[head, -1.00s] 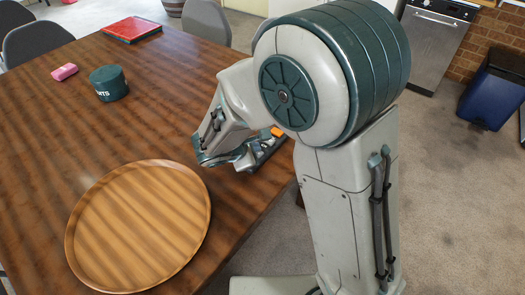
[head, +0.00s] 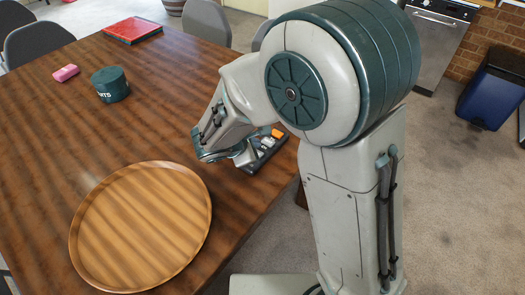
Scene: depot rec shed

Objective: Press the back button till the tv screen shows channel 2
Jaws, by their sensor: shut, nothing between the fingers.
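A small dark control box (head: 256,168) with an orange piece (head: 277,133) and several pale buttons (head: 266,142) lies near the right edge of the wooden table. My gripper (head: 247,158) is shut, with nothing held, low at the left side of the box. My own wrist and forearm hide part of the box, and the fingertips are hard to make out. I cannot tell which button is the back button, or whether the fingers touch one. No tv screen shows in the head view.
A round wooden tray (head: 85,190) lies on the table (head: 150,120) at the front left. A dark green round tin (head: 109,85), a pink block (head: 66,73) and a red flat case (head: 132,29) lie further back. Grey chairs (head: 38,45) stand behind the table.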

